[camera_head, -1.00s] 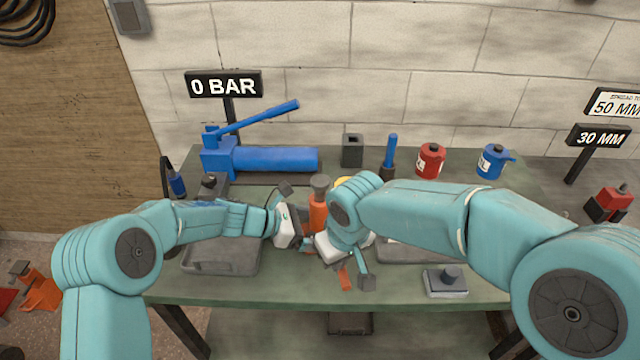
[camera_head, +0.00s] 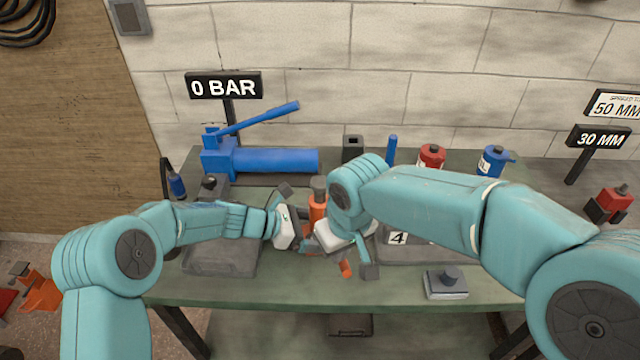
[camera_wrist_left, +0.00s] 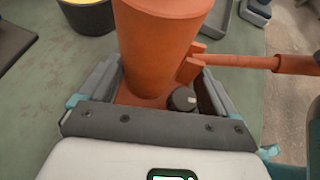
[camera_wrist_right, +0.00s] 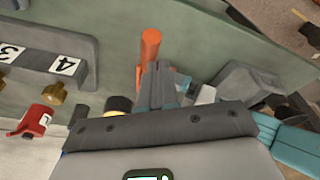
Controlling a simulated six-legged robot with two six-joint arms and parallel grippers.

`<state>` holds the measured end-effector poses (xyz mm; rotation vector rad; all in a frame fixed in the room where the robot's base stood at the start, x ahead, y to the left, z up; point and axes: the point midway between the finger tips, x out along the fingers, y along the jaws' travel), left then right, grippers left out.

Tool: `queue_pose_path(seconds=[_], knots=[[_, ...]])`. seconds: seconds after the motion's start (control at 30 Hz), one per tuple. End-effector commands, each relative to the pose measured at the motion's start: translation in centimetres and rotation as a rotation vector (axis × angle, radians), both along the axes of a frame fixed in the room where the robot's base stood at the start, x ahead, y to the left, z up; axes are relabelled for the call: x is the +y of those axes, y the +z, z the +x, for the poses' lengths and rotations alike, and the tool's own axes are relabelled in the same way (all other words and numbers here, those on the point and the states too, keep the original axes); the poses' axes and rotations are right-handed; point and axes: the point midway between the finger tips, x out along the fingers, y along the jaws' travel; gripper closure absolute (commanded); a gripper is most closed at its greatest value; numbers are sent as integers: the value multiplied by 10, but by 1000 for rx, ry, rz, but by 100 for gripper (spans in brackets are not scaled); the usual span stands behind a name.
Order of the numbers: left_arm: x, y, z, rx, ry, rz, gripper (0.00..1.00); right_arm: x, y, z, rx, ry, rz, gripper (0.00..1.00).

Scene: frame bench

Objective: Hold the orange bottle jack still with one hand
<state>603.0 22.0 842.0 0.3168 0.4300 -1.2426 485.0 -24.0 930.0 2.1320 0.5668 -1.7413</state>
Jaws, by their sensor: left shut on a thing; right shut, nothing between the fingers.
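The orange bottle jack (camera_head: 318,211) stands on the green bench, its grey top showing between my two hands. My left gripper (camera_head: 299,226) is shut on its lower part; in the left wrist view the orange body (camera_wrist_left: 158,45) rises between the two fingers (camera_wrist_left: 158,88). An orange lever (camera_wrist_left: 265,63) sticks out to the right there. My right gripper (camera_head: 318,240) is shut and empty beside the jack. In the right wrist view its closed fingers (camera_wrist_right: 165,82) lie by the orange lever (camera_wrist_right: 149,48); I cannot tell whether they touch. My right wrist hides part of the jack's surroundings.
A blue hand pump (camera_head: 270,160) lies behind, under a "0 BAR" sign (camera_head: 224,86). A red can (camera_head: 430,155) and a blue can (camera_head: 491,161) stand at the back right. A grey tray (camera_head: 218,262) is front left, and a small grey block (camera_head: 446,284) front right.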

Motion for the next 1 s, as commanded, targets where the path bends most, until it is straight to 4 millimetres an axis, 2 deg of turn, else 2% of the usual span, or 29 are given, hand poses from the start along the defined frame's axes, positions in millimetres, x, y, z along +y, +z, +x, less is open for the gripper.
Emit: queue_pose_path(seconds=[0.23, 0.57, 0.67, 0.9, 1.0], knots=[[0, 0, 1, -1, 2, 1, 26, -1, -7, -1, 4, 0, -2, 100], [0, 0, 0, -1, 0, 0, 26, -2, -41, 0, 2, 0, -1, 100], [0, 0, 0, -1, 0, 0, 26, -1, -35, 1, -2, 0, 0, 100], [0, 0, 0, -1, 2, 0, 26, -2, -6, 0, 0, -1, -1, 100], [0, 0, 1, -1, 2, 0, 26, -2, -1, 0, 2, 0, -2, 100]])
